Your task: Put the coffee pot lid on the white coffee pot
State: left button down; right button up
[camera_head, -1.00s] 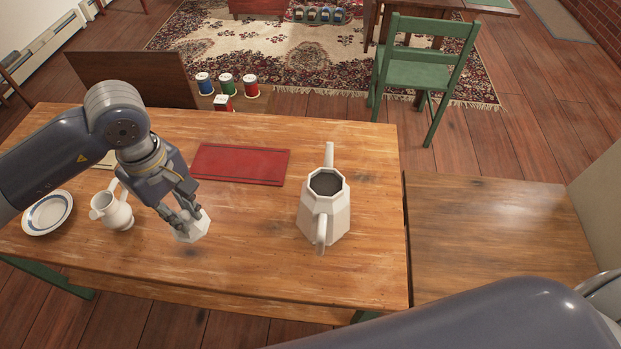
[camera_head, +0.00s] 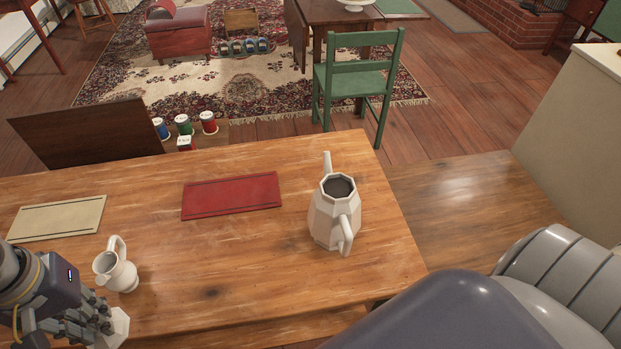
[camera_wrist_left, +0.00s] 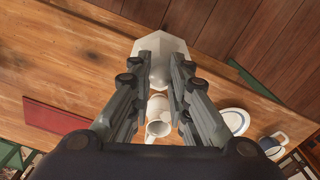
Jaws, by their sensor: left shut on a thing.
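The white faceted coffee pot (camera_head: 328,222) stands upright near the right end of the wooden table, its top open and dark inside. My left gripper (camera_head: 105,325) is at the lower left of the head view, well left of the pot and towards the table's near edge. It is shut on the white coffee pot lid (camera_head: 121,325), which shows beyond the fingertips. In the left wrist view the lid (camera_wrist_left: 163,46) is between the finger ends of the gripper (camera_wrist_left: 161,62). My right gripper is out of view.
A small white pitcher (camera_head: 121,275) stands just behind the lid. A red mat (camera_head: 232,195) and a beige mat (camera_head: 57,218) lie on the table (camera_head: 260,265). The wrist view also shows a plate (camera_wrist_left: 235,121) and a cup (camera_wrist_left: 272,143). Table between pitcher and pot is clear.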

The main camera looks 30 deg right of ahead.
aim_at(338, 188)
jog(key=z, duration=0.45)
jog(key=j+z, duration=0.1)
jog(key=z, duration=0.8)
jog(key=j+z, duration=0.1)
jog(key=z, duration=0.35)
jog(key=k+l, duration=0.05)
